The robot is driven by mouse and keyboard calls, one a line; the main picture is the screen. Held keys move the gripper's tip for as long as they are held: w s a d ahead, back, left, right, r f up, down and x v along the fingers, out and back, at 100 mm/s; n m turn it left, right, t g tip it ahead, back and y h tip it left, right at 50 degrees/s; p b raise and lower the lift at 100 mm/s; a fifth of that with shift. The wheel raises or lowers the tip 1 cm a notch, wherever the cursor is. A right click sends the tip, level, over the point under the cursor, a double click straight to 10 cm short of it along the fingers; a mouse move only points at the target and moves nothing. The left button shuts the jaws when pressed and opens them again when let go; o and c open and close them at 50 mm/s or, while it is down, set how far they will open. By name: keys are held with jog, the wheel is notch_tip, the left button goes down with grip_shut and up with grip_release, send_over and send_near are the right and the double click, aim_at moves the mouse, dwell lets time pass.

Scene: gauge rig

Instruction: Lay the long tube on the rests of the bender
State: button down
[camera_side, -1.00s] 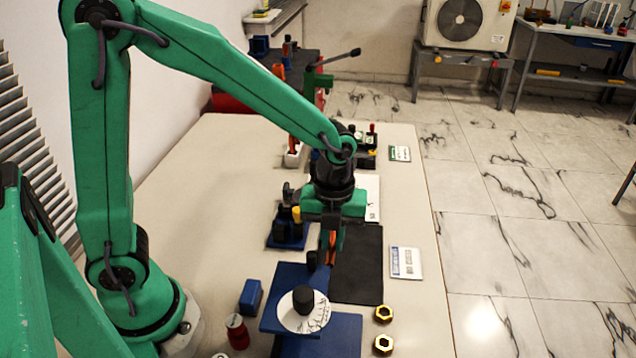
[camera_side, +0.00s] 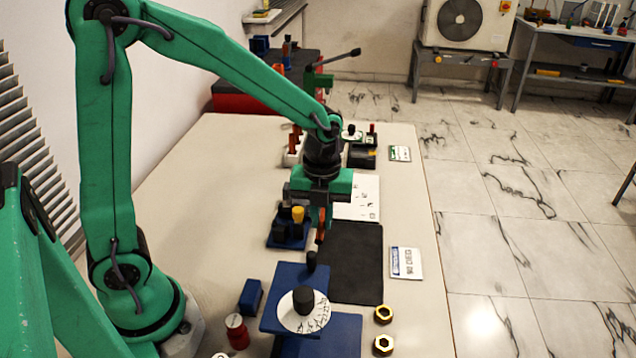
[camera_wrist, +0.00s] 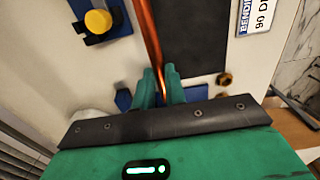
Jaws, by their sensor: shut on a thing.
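My gripper (camera_wrist: 160,84) is shut on the long copper tube (camera_wrist: 146,28), which runs away from between the green fingers in the wrist view. In the side view my gripper (camera_side: 322,215) hangs near the left edge of the black mat, and a short orange part of the tube (camera_side: 320,236) shows below it. Most of the tube is hidden there. A blue bender-like fixture (camera_side: 270,312) with a white marked dial (camera_side: 290,322), black knob and small black post stands nearer the camera, apart from the fingers. I cannot tell which parts are the rests.
A blue-based fixture (camera_side: 288,240) with black and yellow parts stands close left of my gripper. The black mat (camera_side: 352,265) is bare. A printed card (camera_side: 405,263) and two brass nuts (camera_side: 383,314) lie right. A red canister (camera_side: 237,332) and blue block (camera_side: 250,297) stand front left.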

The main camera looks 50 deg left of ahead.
jog(key=a+r, duration=0.1)
jog(key=a, duration=1.3)
jog(key=shift+a+r, duration=0.35)
jog(key=shift+r, duration=0.05)
jog(key=shift+f, duration=0.15)
jog(key=shift+f, duration=4.2)
jog(key=c, duration=1.4)
grip_release()
jog(key=shift+o, duration=0.2)
